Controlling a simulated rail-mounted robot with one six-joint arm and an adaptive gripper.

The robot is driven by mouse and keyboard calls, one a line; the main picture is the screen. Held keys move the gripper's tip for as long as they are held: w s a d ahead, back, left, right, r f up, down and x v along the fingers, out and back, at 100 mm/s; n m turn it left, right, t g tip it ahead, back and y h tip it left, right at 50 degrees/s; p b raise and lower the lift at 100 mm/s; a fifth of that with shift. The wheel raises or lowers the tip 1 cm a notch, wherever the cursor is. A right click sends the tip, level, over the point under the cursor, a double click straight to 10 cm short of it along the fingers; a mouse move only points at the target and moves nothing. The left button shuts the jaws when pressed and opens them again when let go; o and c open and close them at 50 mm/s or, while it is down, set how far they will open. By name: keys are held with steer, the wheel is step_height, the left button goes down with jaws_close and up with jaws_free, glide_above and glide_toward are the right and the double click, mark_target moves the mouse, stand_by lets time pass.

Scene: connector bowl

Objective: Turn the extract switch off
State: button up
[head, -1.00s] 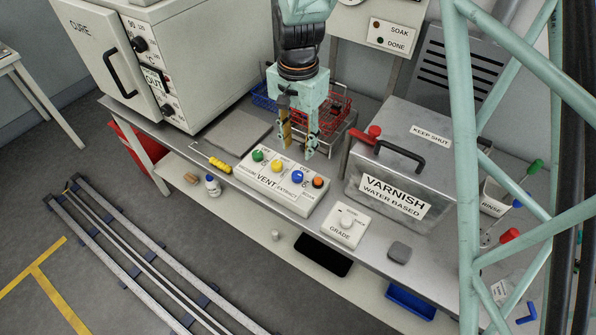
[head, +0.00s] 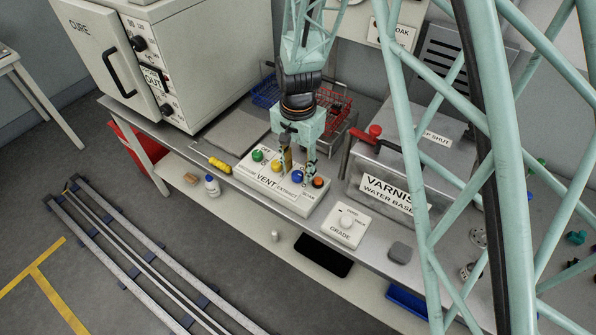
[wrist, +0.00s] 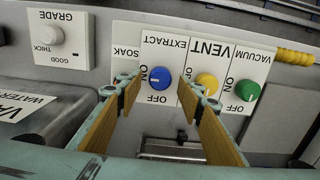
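The extract switch is a blue knob (head: 298,177) on the white VENT panel (head: 262,184). In the wrist view the blue knob (wrist: 161,77) lies between my fingertips, with ON and OFF marks beside it. The knob's pointer is too small to read surely. My gripper (head: 298,167) is open, pointing down just over the panel; in the wrist view its two fingers (wrist: 160,84) stand on either side of the knob, apart from each other and empty. I cannot tell whether they touch the panel.
Yellow (wrist: 207,82) and green (wrist: 247,90) knobs sit to one side of the blue knob. An orange knob (head: 318,183) sits on the other side. A GRADE box (head: 344,226) and the metal VARNISH box (head: 352,184) stand to the right. A yellow-handled tool (head: 220,166) lies left.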

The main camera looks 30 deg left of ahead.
steer(key=shift+f, duration=0.6)
steer(key=shift+c, duration=0.6)
steer(key=c, duration=0.8)
steer(key=shift+o, duration=0.2)
steer(key=shift+n, duration=0.5)
steer(key=n+b, duration=0.2)
steer(key=n, duration=0.4)
steer(key=shift+a, duration=0.1)
steer(key=n+b, duration=0.1)
steer(key=n, duration=0.4)
steer(key=shift+s, duration=0.1)
steer(key=n, duration=0.5)
steer(key=shift+s+a+n+b, duration=0.1)
steer(key=shift+n+b, duration=0.2)
steer(key=shift+n, duration=0.1)
